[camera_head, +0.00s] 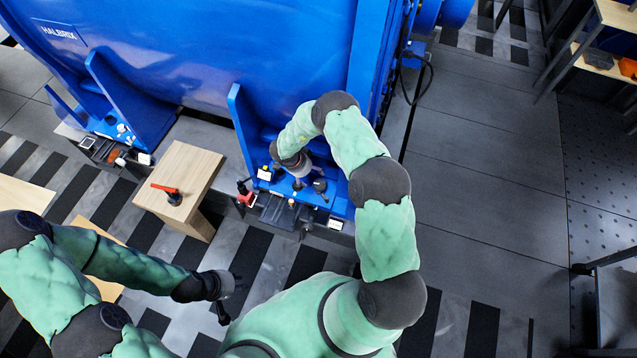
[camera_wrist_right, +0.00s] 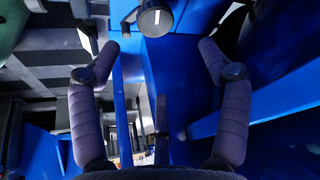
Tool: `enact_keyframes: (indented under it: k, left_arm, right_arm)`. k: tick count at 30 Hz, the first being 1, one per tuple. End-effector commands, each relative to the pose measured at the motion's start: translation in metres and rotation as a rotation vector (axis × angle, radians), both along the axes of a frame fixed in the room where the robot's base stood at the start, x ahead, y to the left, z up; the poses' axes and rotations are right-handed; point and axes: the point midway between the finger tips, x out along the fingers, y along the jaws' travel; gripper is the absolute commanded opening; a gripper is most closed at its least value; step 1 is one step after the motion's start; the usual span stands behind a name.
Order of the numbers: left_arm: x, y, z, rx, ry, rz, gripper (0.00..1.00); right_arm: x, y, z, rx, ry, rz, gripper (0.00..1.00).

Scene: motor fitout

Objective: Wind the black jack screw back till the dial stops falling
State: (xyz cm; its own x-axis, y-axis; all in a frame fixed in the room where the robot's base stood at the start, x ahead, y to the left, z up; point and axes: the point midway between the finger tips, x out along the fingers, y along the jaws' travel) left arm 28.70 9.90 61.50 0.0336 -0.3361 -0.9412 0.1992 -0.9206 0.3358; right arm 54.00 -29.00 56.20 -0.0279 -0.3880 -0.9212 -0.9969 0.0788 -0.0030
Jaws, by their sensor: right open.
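In the right wrist view a dark round knob with a white mark (camera_wrist_right: 155,18), which looks like the jack screw's head, is at the top centre. My right gripper (camera_wrist_right: 160,55) is open and empty, its fingers spread to either side below the knob, apart from it. In the head view my right gripper (camera_head: 297,168) is over the blue motor foot, partly hidden by its own wrist.
The big blue motor (camera_head: 200,50) fills the back. A wooden stand with a red-handled tool (camera_head: 172,194) is left of my right gripper. Small tools and parts (camera_head: 270,208) crowd the foot's front edge. Another foot with small parts (camera_head: 120,140) is further left. Open floor lies right.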

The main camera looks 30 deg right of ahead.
Motion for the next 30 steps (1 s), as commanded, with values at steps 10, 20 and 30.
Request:
enact_keyframes:
  k: [10, 20, 30]
  left_arm:
    - [0.000, 0.000, -0.013, 0.000, 0.000, 0.000, 0.25]
    - [0.000, 0.000, -0.036, 0.000, 0.000, 0.000, 0.25]
    - [0.000, 0.000, -0.045, 0.000, 0.000, 0.000, 0.25]
  right_arm:
    - [-0.002, -0.005, -0.028, 0.008, 0.005, -0.046, 0.77]
    - [-0.005, -0.027, -0.080, 0.008, 0.005, -0.044, 0.77]
    - [-0.005, -0.036, -0.101, 0.007, 0.002, -0.042, 0.77]
